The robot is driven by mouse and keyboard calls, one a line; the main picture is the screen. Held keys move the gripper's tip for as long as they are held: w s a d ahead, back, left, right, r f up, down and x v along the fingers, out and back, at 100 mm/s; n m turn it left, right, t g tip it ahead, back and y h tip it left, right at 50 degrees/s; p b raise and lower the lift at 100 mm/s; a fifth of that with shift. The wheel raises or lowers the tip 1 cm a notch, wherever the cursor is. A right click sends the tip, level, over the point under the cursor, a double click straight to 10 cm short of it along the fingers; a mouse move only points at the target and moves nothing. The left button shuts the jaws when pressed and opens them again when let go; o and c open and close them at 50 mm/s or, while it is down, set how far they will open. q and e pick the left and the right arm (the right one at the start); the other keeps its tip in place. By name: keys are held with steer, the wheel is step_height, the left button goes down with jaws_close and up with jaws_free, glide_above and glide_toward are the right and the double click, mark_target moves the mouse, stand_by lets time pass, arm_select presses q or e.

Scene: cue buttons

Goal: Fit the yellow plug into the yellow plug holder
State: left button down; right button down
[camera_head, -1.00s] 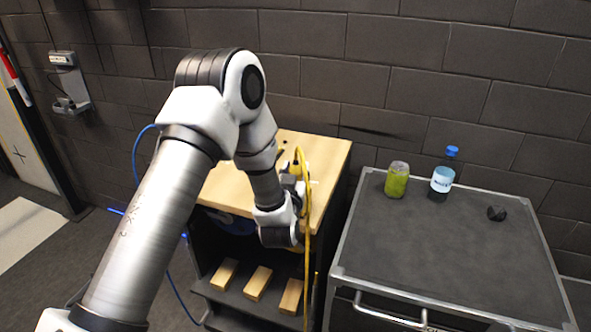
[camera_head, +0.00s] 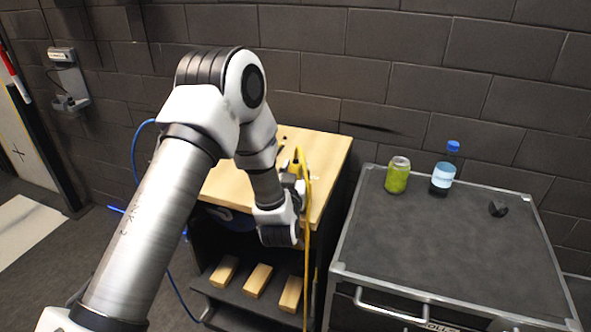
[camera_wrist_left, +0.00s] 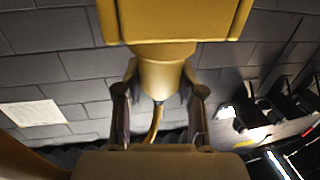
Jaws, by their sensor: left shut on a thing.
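My left gripper (camera_head: 291,186) is over the right part of the wooden-topped table. It is shut on the yellow plug (camera_head: 295,167), whose yellow cable (camera_head: 308,220) loops up and hangs down past the table's front edge. In the left wrist view the fingers (camera_wrist_left: 160,98) press on both sides of the plug's narrow yellow neck (camera_wrist_left: 162,76), and the cable hangs below it. A wide yellow block (camera_wrist_left: 175,20) fills the top of that view; I cannot tell whether it is plug body or holder. I cannot make out the yellow plug holder in the head view. My right gripper is not in view.
The wooden tabletop (camera_head: 325,150) has a lower shelf with several wooden blocks (camera_head: 257,280). A blue cable (camera_head: 136,165) runs down its left side. A grey cart (camera_head: 430,240) at right carries a green can (camera_head: 397,175), a bottle (camera_head: 443,172) and a small dark object (camera_head: 498,208).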

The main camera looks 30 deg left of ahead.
arm_select(q)
steer(key=c, duration=0.6)
jaws_free()
steer(key=shift+c, duration=0.2)
steer(key=v, duration=1.2)
